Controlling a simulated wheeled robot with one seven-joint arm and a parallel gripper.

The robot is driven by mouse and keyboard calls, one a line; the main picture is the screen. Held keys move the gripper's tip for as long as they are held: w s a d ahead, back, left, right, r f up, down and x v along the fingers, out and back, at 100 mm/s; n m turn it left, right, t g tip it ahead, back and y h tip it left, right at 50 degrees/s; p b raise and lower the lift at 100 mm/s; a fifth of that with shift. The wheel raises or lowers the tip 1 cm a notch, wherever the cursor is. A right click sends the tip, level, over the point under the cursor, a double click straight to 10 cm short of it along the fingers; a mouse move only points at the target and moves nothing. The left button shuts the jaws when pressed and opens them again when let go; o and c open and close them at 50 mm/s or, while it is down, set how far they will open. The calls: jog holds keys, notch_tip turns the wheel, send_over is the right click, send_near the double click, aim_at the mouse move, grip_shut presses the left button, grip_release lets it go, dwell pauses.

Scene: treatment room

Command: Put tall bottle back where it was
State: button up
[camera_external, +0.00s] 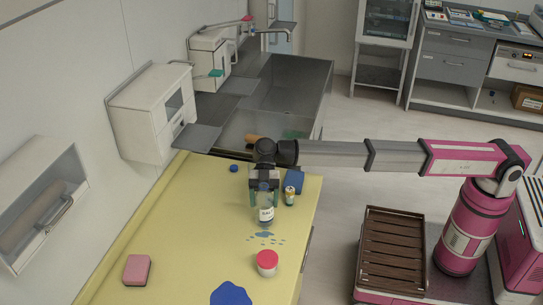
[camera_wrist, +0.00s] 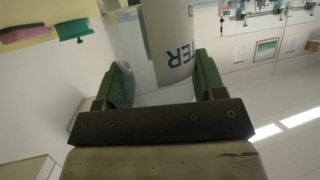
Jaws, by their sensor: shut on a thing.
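The tall bottle (camera_external: 266,214) is clear with a white label. It hangs upright below my gripper (camera_external: 264,188), over the yellow counter (camera_external: 195,225). My gripper is shut on it, with a finger on each side of its upper part. I cannot tell whether its base touches the counter. In the wrist view, the bottle (camera_wrist: 168,40) lies between the green finger pads of my gripper (camera_wrist: 165,85), and part of its dark lettering shows upside down.
Blue splashes (camera_external: 265,237) mark the counter just in front of the bottle. A red-lidded jar (camera_external: 267,262), a small can (camera_external: 289,195), a blue box (camera_external: 294,181), a pink sponge (camera_external: 136,270) and a blue patch (camera_external: 231,294) are nearby. The counter's left-middle is clear.

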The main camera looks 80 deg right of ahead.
jog(key=shift+f, duration=0.1)
jog(key=o, duration=1.1)
jog(key=shift+c, duration=0.2)
jog(key=shift+w+d+r, duration=0.1)
jog(key=shift+d+r, duration=0.1)
jog(key=v, duration=1.1)
jog(key=shift+d, duration=0.25)
jog(key=shift+r, duration=0.1)
